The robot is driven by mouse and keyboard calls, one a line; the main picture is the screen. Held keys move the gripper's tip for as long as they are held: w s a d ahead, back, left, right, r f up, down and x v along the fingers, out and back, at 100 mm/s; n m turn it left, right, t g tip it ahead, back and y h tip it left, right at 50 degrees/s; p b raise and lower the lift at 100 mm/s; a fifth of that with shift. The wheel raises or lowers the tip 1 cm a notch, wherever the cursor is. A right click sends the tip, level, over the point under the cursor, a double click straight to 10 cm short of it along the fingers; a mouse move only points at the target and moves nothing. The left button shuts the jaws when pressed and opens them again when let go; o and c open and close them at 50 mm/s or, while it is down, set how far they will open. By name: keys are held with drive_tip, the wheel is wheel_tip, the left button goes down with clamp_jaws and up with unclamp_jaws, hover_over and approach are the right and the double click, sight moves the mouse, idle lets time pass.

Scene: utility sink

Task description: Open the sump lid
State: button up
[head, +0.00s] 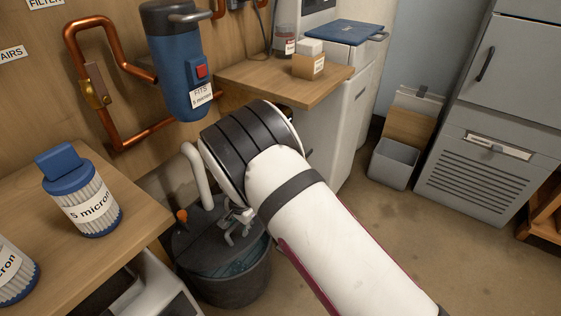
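The sump is a dark round tub (232,293) on the floor, left of centre and below the wooden bench. Its dark lid (195,243) covers the top at the back and left. A bluish, see-through-looking area shows along the front of the top; I cannot tell whether it is water or part of the lid. My white and black arm reaches in from the lower right and hides the tub's right side. Small pale grey parts, seemingly my gripper (238,222), show just over the lid beside the arm. I cannot tell if they touch it or grip anything.
A white pipe (197,176) drops to the sump beside an orange-topped fitting (181,216). A blue filter housing (178,65) hangs above. A pleated filter (82,198) stands on the left bench. A wooden shelf (280,82) juts out behind my arm.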

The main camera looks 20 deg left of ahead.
drive_tip(key=f, duration=0.1)
drive_tip(key=d+f+b, duration=0.1)
drive_tip(key=f, duration=0.1)
drive_tip(key=s+d+f+b, duration=0.1)
drive_tip(key=shift+d+f, duration=0.25)
drive_tip(key=shift+f, duration=0.1)
drive_tip(key=shift+d+r, duration=0.1)
drive_tip(key=shift+d, duration=0.05)
wheel_tip(320, 180, up, 14)
drive_tip(key=d+p, duration=0.3)
drive_tip(key=p, duration=0.2)
wheel_tip(320, 180, up, 20)
drive_tip(key=y+p, duration=0.1)
drive_tip(key=p, duration=0.4)
hover_over(248, 236)
drive_tip(key=d, duration=1)
drive_tip(key=shift+w+d+r+n, duration=0.3)
drive_tip(key=shift+r+n, duration=0.1)
drive_tip(key=shift+r, duration=0.15)
